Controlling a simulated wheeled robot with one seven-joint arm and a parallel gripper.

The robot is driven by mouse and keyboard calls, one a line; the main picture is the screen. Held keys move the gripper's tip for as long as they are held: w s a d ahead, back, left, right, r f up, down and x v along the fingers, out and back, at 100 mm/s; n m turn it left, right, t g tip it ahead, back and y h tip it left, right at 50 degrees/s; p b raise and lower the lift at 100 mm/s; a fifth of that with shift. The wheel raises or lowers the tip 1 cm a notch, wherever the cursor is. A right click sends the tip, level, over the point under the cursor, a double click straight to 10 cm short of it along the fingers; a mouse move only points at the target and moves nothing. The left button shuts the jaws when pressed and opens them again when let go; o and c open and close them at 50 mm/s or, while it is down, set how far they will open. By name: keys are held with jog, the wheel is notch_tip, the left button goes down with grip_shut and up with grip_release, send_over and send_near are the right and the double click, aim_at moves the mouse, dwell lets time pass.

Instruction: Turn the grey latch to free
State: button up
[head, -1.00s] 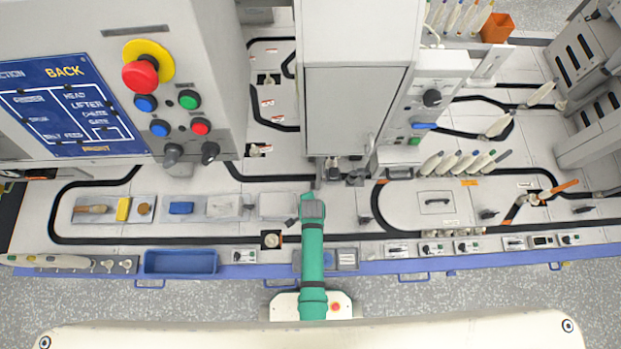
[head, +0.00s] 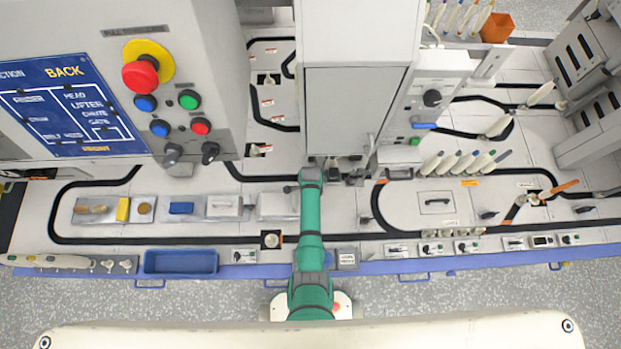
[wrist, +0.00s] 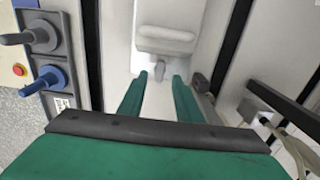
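My gripper (head: 291,188) is at the end of my green arm, over the rear part of the table beside the pale plates. In the wrist view its two green fingers (wrist: 162,78) are apart with a gap between them. A pale block with a raised bar (wrist: 165,40) lies ahead of the fingertips, and a small pale piece shows in the gap. I see no contact. A dark grey lever (wrist: 18,39) and a blue knob (wrist: 46,78) sit on a panel at the left of the wrist view. I cannot tell which part is the grey latch.
A tall grey cabinet (head: 355,105) stands just behind my gripper. Pale plates (head: 228,206) lie to its left. A blue bin (head: 180,262) sits at the front edge. A small grey block (wrist: 200,86) is close to the right finger. Black tracks run along the table.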

jog(key=shift+f, duration=2.7)
grip_shut()
